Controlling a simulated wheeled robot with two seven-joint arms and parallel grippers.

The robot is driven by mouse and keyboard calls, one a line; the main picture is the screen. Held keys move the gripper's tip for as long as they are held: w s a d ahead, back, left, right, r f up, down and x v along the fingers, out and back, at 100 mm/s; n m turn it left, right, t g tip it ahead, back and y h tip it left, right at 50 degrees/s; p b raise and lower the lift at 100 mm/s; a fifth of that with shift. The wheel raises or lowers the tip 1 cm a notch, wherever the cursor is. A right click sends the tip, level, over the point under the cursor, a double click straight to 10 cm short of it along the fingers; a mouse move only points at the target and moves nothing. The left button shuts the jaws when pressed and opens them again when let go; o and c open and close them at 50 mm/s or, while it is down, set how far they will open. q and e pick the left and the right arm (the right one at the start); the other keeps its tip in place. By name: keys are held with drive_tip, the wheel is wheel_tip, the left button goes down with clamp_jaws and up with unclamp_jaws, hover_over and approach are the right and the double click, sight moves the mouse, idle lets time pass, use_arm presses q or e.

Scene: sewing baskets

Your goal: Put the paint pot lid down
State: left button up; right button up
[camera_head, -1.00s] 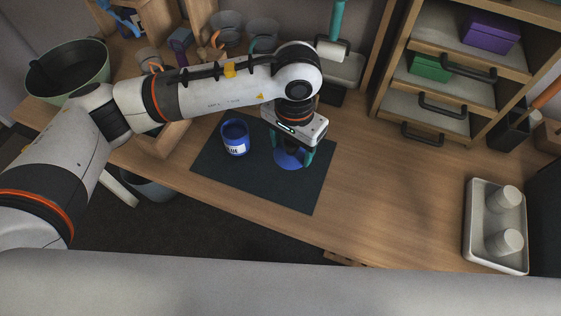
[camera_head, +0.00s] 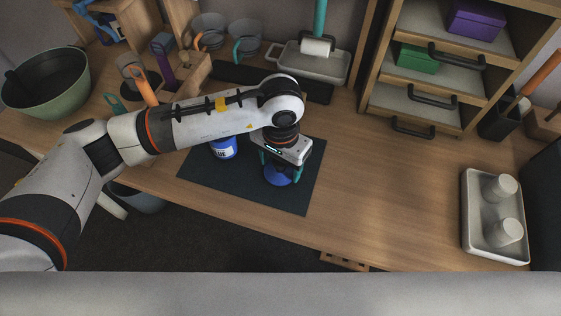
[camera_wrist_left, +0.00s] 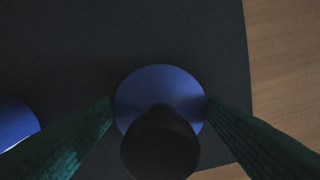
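The blue paint pot lid (camera_head: 279,178) is at the right part of the dark mat (camera_head: 232,180), below my left gripper (camera_head: 280,170). In the left wrist view the lid (camera_wrist_left: 160,80) lies between the two green fingers, with the fingertips at its opposite edges. A dark rounded shape covers its lower part. My left gripper looks shut on the lid; whether the lid touches the mat I cannot tell. The blue paint pot (camera_head: 224,149) stands to the left of it, partly hidden by my arm. My right gripper is not in view.
A white tray (camera_head: 467,215) with two pale cylinders stands on the right. Wooden drawers (camera_head: 415,105) stand at the back right. Cups (camera_head: 247,45), a scraper-like tool and a green bowl (camera_head: 50,95) fill the back left. The table right of the mat is clear.

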use_arm(q)
drive_tip(key=o, duration=0.4)
drive_tip(key=shift+c, duration=0.2)
drive_tip(key=shift+r, duration=0.1)
drive_tip(key=shift+r+p, duration=0.25)
drive_tip(key=shift+p, duration=0.2)
wheel_tip(320, 180, up, 12)
drive_tip(key=p, duration=0.2)
drive_tip(key=shift+f+p, duration=0.15)
drive_tip(key=shift+p, duration=0.25)
